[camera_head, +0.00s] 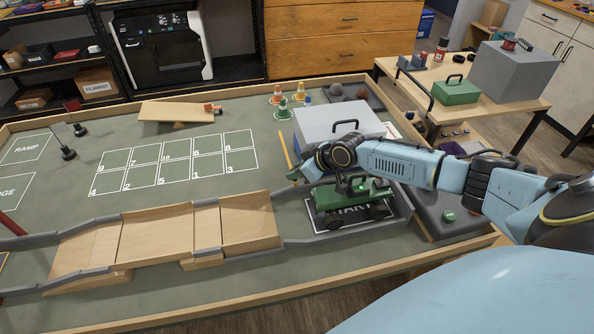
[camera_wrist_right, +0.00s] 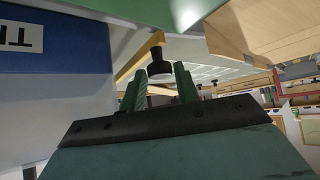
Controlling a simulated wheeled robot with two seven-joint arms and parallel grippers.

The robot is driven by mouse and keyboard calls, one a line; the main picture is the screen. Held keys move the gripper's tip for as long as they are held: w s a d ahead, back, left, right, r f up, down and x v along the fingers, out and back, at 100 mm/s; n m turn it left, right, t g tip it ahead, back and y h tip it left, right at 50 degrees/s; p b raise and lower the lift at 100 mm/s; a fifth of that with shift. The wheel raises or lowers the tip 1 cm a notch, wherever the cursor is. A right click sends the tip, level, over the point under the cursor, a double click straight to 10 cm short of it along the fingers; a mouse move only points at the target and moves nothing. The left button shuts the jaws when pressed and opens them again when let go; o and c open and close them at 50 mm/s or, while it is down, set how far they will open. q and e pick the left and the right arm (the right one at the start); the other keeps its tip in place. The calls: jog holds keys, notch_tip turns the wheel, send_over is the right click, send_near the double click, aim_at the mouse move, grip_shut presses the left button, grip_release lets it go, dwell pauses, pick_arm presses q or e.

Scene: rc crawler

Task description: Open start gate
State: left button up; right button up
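The start gate shows as a yellow bar (camera_head: 285,151) slanting beside the left end of the start area. In the right wrist view the yellow bar (camera_wrist_right: 138,60) has a black knob (camera_wrist_right: 160,66) at its end. My right gripper (camera_head: 296,176) is by the bar's lower end. Its two green fingers, seen in the right wrist view (camera_wrist_right: 161,82), are apart, with the knob in line with the gap and space on both sides. The green crawler (camera_head: 345,196) stands on the black START pad (camera_head: 322,220), partly below my right arm. My left gripper is out of view.
A grey box (camera_head: 325,118) with a handle stands just behind the gripper. A wooden ramp bridge (camera_head: 155,235) adjoins the start area on the left. Small cones (camera_head: 284,108) stand behind. The numbered mat area (camera_head: 175,160) is clear.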

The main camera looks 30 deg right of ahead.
jog(key=o, duration=0.3)
jog(key=p+v, duration=0.2)
jog(key=v, duration=1.1)
jog(key=shift+s+r+p, duration=0.15)
jog(key=shift+p, duration=0.15)
